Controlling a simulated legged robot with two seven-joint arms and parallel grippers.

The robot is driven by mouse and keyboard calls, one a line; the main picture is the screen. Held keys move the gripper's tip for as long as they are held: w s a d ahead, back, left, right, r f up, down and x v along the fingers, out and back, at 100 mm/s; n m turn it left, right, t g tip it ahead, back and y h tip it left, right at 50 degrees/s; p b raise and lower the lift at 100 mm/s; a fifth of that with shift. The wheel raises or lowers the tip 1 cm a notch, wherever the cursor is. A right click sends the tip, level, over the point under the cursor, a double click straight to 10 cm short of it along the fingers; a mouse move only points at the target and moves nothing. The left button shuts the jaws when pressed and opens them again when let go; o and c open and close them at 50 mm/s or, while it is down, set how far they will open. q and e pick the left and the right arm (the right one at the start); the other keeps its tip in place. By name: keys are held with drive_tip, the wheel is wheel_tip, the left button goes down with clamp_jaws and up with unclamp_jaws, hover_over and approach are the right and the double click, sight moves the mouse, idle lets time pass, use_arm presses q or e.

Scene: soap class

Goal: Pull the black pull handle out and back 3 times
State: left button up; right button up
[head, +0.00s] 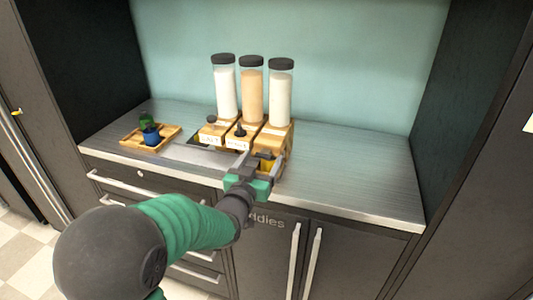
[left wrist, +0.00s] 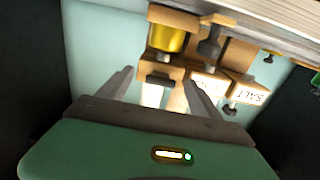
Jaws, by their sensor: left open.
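Three wooden dispensers with clear, black-lidded tubes stand in a row on the counter. Black pull handles show on the left dispenser (head: 211,119) and the middle dispenser (head: 240,130). The right dispenser (head: 277,138) has a dark handle part (head: 265,155) at its front, partly hidden by my gripper. My left gripper (head: 258,163) is open in front of the right dispenser. In the left wrist view, a black handle (left wrist: 160,77) lies between the spread fingers, apart from both. A yellow cup (left wrist: 170,38) sits in that dispenser. My right gripper is out of view.
A wooden tray (head: 130,140) with a blue cup (head: 151,136) and a green item (head: 146,118) is at the left. The grey counter (head: 350,165) is clear at the right. Dark cabinet walls close both sides.

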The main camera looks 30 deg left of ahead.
use_arm(q)
drive_tip(key=shift+s+r, duration=0.15)
drive_tip(key=shift+s, duration=0.15)
drive_tip(key=shift+w, duration=0.2)
drive_tip(key=c, duration=0.7)
clamp_jaws()
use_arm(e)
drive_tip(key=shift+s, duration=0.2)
